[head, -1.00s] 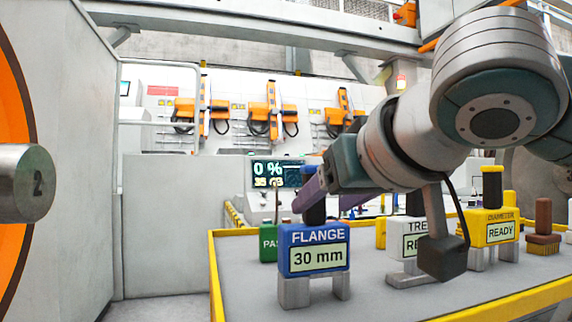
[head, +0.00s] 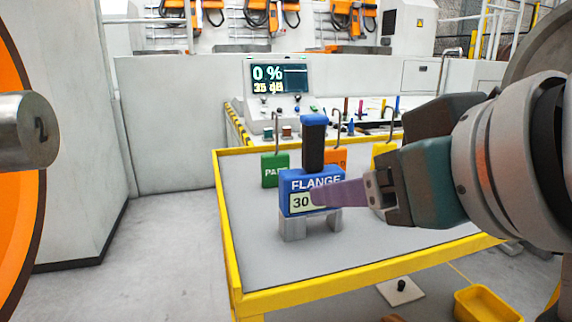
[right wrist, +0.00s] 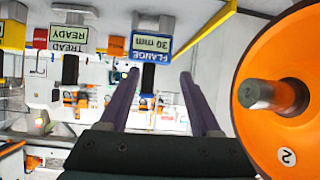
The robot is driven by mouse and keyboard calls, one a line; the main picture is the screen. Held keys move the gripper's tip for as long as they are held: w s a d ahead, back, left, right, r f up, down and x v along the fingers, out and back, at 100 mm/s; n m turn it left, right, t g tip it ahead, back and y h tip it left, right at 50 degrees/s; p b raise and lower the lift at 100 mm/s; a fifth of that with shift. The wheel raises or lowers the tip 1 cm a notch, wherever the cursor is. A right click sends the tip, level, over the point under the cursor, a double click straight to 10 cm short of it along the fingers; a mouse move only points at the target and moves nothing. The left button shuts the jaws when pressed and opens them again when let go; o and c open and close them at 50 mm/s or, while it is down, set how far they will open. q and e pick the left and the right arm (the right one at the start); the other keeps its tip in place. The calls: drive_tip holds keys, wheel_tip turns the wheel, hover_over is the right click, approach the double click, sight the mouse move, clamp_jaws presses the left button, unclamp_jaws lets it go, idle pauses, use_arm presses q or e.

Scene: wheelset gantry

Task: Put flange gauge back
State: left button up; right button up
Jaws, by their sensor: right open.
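The flange gauge (head: 300,184), a blue block with a black, blue-topped handle and grey feet, stands upright on the grey tabletop (head: 375,250). Its label reads FLANGE and 30, the rest covered by a purple finger. My right gripper (head: 330,192) comes in from the right, in front of the gauge body. In the right wrist view the picture is upside down; my right gripper (right wrist: 160,76) is open with nothing held. The gauge (right wrist: 152,35) and its black handle lie beyond the fingertips, roughly in line with the gap. Contact cannot be told. My left gripper is out of view.
A green block (head: 270,170) and an orange block stand behind the gauge. The tread gauge (right wrist: 70,35) shows in the right wrist view. The table has a raised yellow rim (head: 350,275). A wheel with a stub numbered 2 (head: 28,143) is at the left. The tabletop's front left is clear.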

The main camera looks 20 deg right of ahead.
drive_tip(key=s+d+f+g, duration=0.2)
drive_tip(key=s+f+g, duration=0.2)
drive_tip(key=s+f, duration=0.4)
drive_tip(key=s+d+f+g, duration=0.2)
drive_tip(key=s+f+g, duration=0.2)
drive_tip(key=s+f, duration=0.5)
drive_tip(key=shift+s+n+g+h, duration=0.3)
drive_tip(key=shift+s+n, duration=0.1)
drive_tip(key=shift+s, duration=0.4)
